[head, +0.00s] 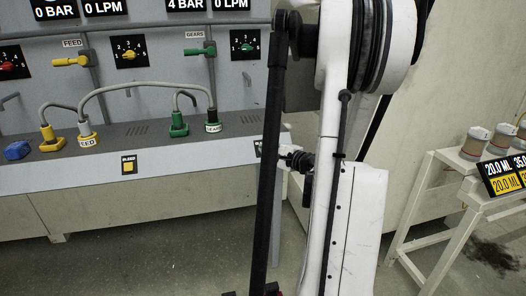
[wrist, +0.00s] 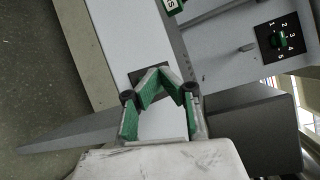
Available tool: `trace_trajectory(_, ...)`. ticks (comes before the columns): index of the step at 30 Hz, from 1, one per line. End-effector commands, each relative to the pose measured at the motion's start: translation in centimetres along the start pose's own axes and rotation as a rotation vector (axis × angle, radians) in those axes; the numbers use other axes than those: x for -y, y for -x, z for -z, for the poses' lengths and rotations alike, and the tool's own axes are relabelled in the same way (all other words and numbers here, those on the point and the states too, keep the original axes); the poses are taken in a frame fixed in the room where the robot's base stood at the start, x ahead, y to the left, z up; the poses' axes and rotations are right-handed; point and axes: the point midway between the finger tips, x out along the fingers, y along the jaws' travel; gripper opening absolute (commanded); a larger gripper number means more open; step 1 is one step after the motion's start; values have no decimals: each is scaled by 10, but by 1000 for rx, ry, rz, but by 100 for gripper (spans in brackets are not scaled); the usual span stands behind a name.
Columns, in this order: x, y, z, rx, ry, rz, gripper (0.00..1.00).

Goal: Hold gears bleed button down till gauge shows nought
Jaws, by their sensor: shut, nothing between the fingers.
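In the wrist view my gripper (wrist: 158,72) is shut and empty, its green-padded fingertips together. The tips are over a dark square plate (wrist: 137,75) on the pale console front. They cover most of the plate, and its button face is hidden. I cannot tell whether the tips touch or press it. In the head view a dark bleed plate (head: 259,148) shows only in part behind my arm. The gauge (head: 186,5) above the GEARS valve (head: 198,51) reads 4 BAR, with a 0 LPM display (head: 231,5) beside it.
A yellow FEED bleed button (head: 129,166) is on the console front at left. Hoses and couplings (head: 178,125) stand on the console ledge. A white stand (head: 440,160) with jars and readouts is at right. Open floor (head: 160,262) lies in front of the console.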

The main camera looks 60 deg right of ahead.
Motion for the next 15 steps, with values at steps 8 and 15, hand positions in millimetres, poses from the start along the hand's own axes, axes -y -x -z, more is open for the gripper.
trace_trajectory(8, -1, -2, 1, 0, 0, 0, 0)
trace_trajectory(15, -3, -3, 2, 0, 0, 0, 0)
